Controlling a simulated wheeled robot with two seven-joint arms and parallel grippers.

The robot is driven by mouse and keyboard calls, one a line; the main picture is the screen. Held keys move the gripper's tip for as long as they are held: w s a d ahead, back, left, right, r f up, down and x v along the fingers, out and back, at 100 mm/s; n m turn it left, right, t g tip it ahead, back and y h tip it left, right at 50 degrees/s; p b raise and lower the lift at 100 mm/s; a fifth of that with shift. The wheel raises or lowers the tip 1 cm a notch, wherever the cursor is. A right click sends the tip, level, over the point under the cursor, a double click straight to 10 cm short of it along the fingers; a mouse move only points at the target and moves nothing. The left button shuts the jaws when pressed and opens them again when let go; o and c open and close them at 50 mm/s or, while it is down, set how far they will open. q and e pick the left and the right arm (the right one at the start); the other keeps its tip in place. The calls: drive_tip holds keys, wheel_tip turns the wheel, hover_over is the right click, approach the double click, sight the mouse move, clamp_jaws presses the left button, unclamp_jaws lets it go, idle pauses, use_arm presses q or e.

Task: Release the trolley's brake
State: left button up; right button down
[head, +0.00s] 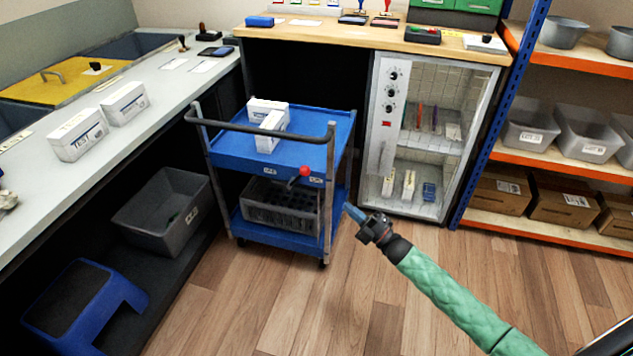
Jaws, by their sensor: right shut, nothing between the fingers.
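The blue trolley (318,153) stands on the wood floor in the middle of the head view, with a dark push handle along its near top edge. A brake lever with a red knob (304,171) sits at the near edge of the upper shelf, below the handle. White boxes (268,120) lie on the upper shelf and a grey crate (262,212) is on the lower one. My right gripper (350,211) is shut and empty, to the right of the trolley's lower part in the picture and apart from the red knob. My left gripper is not in view.
A white counter (170,85) runs along the left, with a grey bin (165,215) and a blue step stool (85,305) below. A glass-door cabinet (430,140) stands right of the trolley. Orange shelving (560,235) is at far right. The floor (290,310) in front is clear.

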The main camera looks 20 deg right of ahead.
drive_tip(key=x, duration=1.4)
drive_tip(key=shift+r+p, duration=0.1)
drive_tip(key=shift+p, duration=0.2)
